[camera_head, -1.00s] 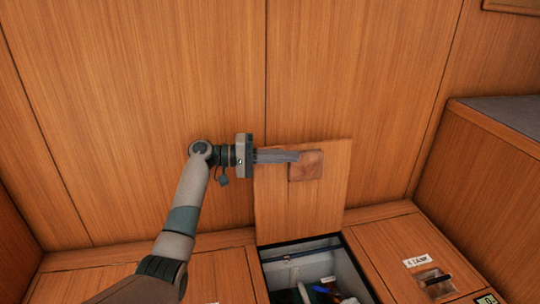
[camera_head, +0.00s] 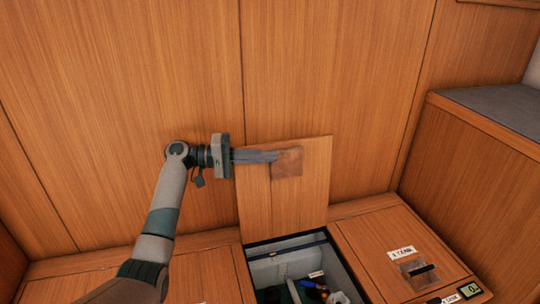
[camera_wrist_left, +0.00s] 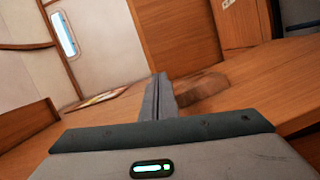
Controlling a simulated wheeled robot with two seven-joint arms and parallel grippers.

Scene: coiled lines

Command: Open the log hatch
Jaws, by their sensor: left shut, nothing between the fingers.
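The log hatch (camera_head: 311,205) is a wooden lid standing upright, leaning near the wooden back wall, with a darker square patch (camera_head: 288,163) on its face. Below it the opened compartment (camera_head: 257,246) shows pale walls and a dark rim. My left gripper (camera_head: 275,156) comes in from the left, shut and empty, its fingertips at the patch. Whether they touch it I cannot tell. In the left wrist view the shut fingers (camera_wrist_left: 156,96) lie beside the brown patch (camera_wrist_left: 201,86). My right gripper is not in view.
Several small items (camera_head: 318,290) lie inside the compartment. A closed, labelled lid (camera_head: 395,250) with a recessed latch is to its right, with a small display (camera_head: 469,290) at its front. A grey-topped wooden block (camera_head: 495,150) stands at the right.

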